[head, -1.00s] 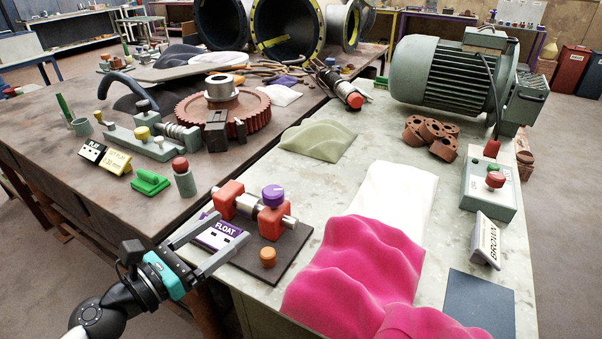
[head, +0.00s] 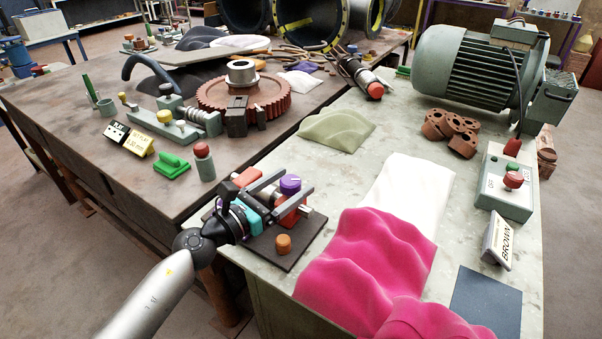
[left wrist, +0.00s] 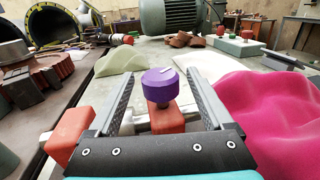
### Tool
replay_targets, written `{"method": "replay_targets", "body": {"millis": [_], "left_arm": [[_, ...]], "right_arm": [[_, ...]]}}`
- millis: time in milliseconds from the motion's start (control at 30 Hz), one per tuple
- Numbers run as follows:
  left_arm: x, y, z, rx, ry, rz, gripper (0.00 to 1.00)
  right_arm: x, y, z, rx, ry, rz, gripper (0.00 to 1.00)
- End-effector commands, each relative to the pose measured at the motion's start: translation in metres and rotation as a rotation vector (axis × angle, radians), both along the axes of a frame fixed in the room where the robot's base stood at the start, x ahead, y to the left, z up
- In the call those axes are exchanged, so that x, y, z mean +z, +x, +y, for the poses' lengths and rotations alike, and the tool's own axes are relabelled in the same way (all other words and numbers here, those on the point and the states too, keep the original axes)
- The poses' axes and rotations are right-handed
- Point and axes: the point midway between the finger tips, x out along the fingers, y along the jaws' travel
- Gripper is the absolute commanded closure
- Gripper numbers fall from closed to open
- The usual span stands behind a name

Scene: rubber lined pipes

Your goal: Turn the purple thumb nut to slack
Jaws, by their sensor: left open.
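The purple thumb nut (head: 290,184) stands upright on a red block of the small fixture on a dark base plate (head: 306,246). In the left wrist view the thumb nut (left wrist: 160,86) shows a pale line on its top and sits between the two fingers. My left gripper (head: 289,186) is open, with one finger on each side of the nut and gaps visible on both sides in the left wrist view (left wrist: 163,80). Another red block (left wrist: 68,136) of the fixture is left of the gripper there. The FLOAT label is hidden behind my arm. My right gripper is not in view.
An orange knob (head: 283,243) stands on the base plate's front part. Pink wavy cloth (head: 365,262) lies right of the fixture, with white cloth (head: 410,192) behind it. A red-topped green cylinder (head: 204,162) stands to the left on the brown table.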

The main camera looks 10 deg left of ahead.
Motion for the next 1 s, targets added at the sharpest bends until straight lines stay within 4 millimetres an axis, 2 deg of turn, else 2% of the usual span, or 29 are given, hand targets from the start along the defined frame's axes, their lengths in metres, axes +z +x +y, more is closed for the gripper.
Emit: {"method": "replay_targets", "body": {"millis": [100,300,667,1000], "left_arm": [[0.001,0.015,-0.009,-0.001,-0.002,-0.001,0.16],[0.000,0.029,-0.017,-0.001,-0.001,0.001,0.16],[0.000,0.032,-0.020,-0.002,0.000,0.001,0.16],[0.000,0.032,-0.019,-0.001,0.000,0.001,0.53]], "right_arm": [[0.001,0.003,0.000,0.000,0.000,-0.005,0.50],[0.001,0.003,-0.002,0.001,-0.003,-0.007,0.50],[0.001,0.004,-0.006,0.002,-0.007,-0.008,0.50],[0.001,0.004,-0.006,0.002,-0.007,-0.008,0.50]]}}
